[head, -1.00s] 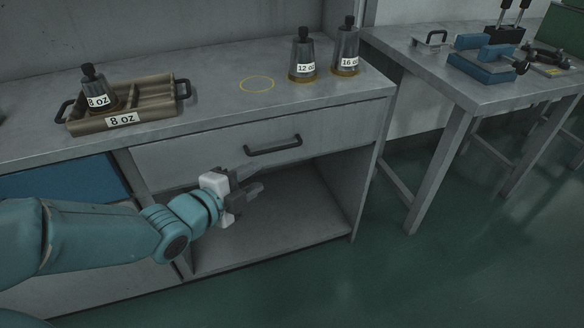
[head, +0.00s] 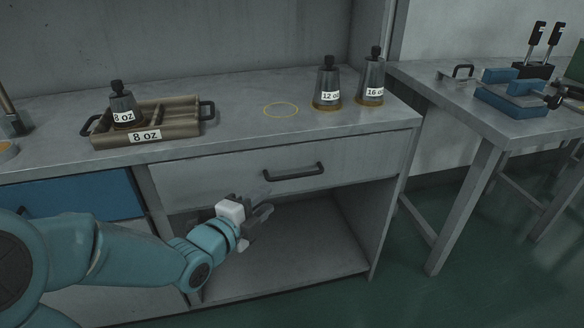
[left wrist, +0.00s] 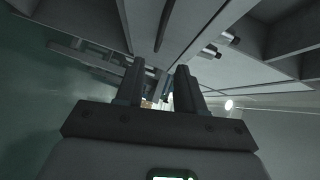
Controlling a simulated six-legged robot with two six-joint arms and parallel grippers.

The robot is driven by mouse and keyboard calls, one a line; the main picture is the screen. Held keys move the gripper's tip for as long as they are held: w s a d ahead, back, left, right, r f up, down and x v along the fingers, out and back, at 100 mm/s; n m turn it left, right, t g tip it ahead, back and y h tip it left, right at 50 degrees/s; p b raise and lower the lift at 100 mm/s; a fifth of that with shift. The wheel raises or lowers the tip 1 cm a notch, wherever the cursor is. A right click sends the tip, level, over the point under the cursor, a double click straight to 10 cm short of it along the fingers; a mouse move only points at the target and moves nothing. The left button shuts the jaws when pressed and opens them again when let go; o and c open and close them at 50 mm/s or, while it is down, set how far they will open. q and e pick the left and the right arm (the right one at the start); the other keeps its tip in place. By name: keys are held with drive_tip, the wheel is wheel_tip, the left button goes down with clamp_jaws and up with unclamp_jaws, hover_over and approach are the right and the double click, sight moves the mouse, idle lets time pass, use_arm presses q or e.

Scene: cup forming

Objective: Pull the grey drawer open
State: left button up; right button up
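The grey drawer (head: 225,177) is flush in the bench front, under the worktop, and looks closed. Its dark bar handle (head: 293,172) is at the middle of the front. My left gripper (head: 264,207) is below and to the left of the handle, in front of the open space under the drawer, and does not touch the handle. In the left wrist view its two fingers (left wrist: 158,88) stand apart with nothing held between them. The right gripper is in neither view.
On the worktop (head: 235,112) stand a brown tray (head: 185,128) holding an 8 oz cup form (head: 122,104), and 12 oz (head: 328,88) and 16 oz (head: 371,82) forms. A blue drawer (head: 85,192) is at left. A second table (head: 432,88) stands at right.

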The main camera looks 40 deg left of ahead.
sight(294, 177)
use_arm(q)
drive_tip(key=w+p, duration=0.1)
drive_tip(key=w, duration=0.3)
drive_tip(key=w+f+p, duration=0.1)
drive_tip(key=w+p, duration=0.1)
drive_tip(key=w, duration=0.2)
drive_tip(key=w+p, duration=0.2)
drive_tip(key=w, duration=0.2)
drive_tip(key=shift+a+f, duration=0.4)
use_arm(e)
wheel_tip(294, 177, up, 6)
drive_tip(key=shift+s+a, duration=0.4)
use_arm(q)
clamp_jaws()
